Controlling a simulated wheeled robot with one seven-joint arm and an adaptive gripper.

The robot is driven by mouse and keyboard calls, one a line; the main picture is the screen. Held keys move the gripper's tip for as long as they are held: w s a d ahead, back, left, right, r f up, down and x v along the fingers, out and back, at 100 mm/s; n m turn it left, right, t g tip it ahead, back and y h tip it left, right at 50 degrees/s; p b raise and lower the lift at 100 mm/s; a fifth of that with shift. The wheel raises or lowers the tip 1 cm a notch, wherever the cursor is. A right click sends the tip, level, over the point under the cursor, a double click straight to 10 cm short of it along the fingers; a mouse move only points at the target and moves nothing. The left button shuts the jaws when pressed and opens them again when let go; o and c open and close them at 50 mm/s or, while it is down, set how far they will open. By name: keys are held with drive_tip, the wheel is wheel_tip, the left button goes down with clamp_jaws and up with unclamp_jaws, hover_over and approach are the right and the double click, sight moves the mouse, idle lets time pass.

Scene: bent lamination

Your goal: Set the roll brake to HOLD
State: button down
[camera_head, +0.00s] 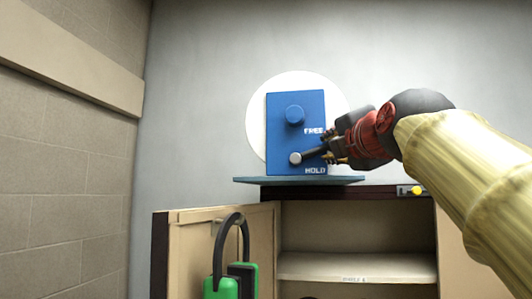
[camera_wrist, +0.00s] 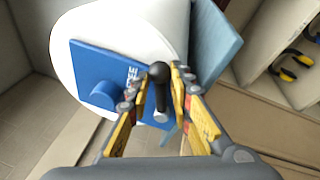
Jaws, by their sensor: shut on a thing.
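My gripper (camera_head: 328,147) is shut on the lever's dark end. In the wrist view the black handle (camera_wrist: 158,82) stands between my fingertips (camera_wrist: 158,90); HOLD is not readable there.
A thin blue-green shelf (camera_head: 300,181) lies just below the panel. Under it is an open cabinet with a pale shelf (camera_head: 355,267). Green-and-black earmuffs (camera_head: 220,288) hang at its open door (camera_head: 185,250). The wall left of the panel is bare.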

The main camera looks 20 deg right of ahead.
drive_tip(key=c, duration=1.8)
unclamp_jaws()
drive_tip(key=v, duration=1.2)
